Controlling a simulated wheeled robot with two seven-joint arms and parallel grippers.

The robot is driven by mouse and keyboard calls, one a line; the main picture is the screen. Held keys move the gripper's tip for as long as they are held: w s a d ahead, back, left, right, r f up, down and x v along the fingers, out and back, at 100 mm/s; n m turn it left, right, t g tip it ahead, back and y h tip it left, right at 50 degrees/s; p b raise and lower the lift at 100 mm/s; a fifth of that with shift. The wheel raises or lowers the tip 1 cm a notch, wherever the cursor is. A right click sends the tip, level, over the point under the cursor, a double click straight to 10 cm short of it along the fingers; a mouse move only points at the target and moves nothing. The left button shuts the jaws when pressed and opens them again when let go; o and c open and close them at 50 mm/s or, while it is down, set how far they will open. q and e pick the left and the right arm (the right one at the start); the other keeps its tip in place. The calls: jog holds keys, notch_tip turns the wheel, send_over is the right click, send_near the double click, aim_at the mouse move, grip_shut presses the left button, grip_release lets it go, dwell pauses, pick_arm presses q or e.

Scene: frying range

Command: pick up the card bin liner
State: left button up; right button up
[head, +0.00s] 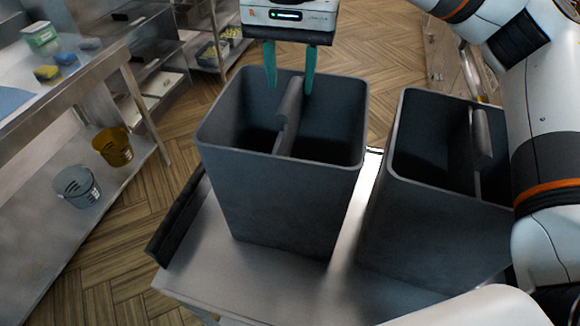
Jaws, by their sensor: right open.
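Two dark grey, open-topped bin liners stand upright side by side on a metal cart. The left liner (277,205) shows fully, with a grey grip bar (289,115) across its opening. The right liner (430,235) has a similar bar (481,140) and is partly covered by my right arm. No label shows, so I cannot tell which one is the card liner. My right gripper (290,84) is open and empty at the left liner's far rim, its two teal fingers pointing down near the bar's far end. My left gripper is not in view.
The metal cart top (210,255) has a black edge at its left. A steel workbench (30,235) on the left holds a grey bucket (77,187) and a yellow bucket (113,147) on its lower shelf. Wooden floor lies free between bench and cart.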

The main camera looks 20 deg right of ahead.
aim_at(290, 93)
jog(key=shift+f, duration=0.3)
notch_tip(290, 93, down, 4)
jog(key=shift+f+p, duration=0.2)
jog(key=shift+p, duration=0.85)
jog(key=shift+f, duration=0.2)
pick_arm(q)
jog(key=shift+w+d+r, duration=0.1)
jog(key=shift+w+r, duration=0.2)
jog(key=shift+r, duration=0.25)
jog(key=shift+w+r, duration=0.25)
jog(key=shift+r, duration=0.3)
pick_arm(e)
jog(key=shift+c, duration=1)
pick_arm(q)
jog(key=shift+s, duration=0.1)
pick_arm(e)
grip_shut()
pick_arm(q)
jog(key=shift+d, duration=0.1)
